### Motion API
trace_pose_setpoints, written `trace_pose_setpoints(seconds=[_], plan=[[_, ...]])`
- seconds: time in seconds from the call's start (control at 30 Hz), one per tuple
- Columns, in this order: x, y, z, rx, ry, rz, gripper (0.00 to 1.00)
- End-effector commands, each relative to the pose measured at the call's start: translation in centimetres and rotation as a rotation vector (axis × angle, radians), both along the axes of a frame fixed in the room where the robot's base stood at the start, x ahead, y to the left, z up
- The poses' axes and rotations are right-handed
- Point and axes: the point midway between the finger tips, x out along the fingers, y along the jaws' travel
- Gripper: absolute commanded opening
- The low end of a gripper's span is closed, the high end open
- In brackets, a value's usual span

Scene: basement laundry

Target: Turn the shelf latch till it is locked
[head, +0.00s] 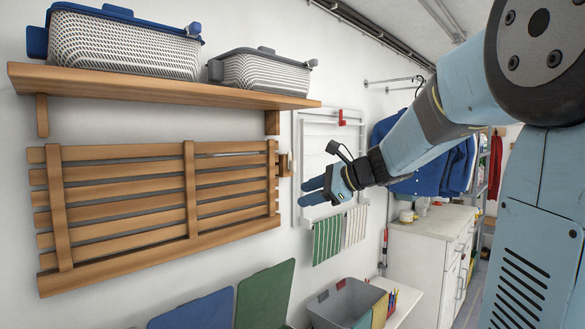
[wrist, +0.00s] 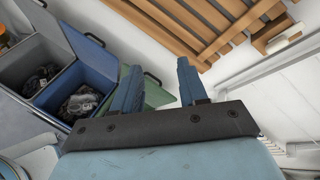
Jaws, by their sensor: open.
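The slatted wooden shelf (head: 150,205) is folded flat against the wall. The shelf latch (head: 285,164) is a small wooden piece at the right edge of the slats. In the wrist view, the latch (wrist: 271,34) is at the upper right, with a pale piece beside it; its exact turn is hard to tell. My gripper (head: 306,191) is just right of and below the latch in the head view, apart from it. In the wrist view, the two blue fingers of my gripper (wrist: 157,75) are spread with nothing between them.
A fixed wooden shelf (head: 170,88) above carries two lidded baskets. A white wall rack (head: 300,170) with a red clip stands close behind my gripper. Below are bins with blue and green lids (head: 264,296) and a grey bin (head: 345,303). A white cabinet (head: 430,235) stands right.

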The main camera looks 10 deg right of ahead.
Motion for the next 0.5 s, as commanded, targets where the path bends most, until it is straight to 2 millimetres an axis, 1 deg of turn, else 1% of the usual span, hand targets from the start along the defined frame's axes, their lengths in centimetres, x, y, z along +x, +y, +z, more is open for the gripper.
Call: trace_pose_setpoints(seconds=[0.03, 0.2, 0.33, 0.4, 0.5], plan=[[1.9, -0.9, 0.4, 0.08, 0.022, -0.048, 0.43], [7.8, -4.4, 2.1, 0.372, 0.08, -0.203, 0.43], [11.2, -7.2, 3.0, 0.558, 0.108, -0.291, 0.43], [12.6, -8.4, 3.3, 0.633, 0.116, -0.324, 0.43], [13.8, -9.6, 3.6, 0.708, 0.123, -0.355, 0.43]])
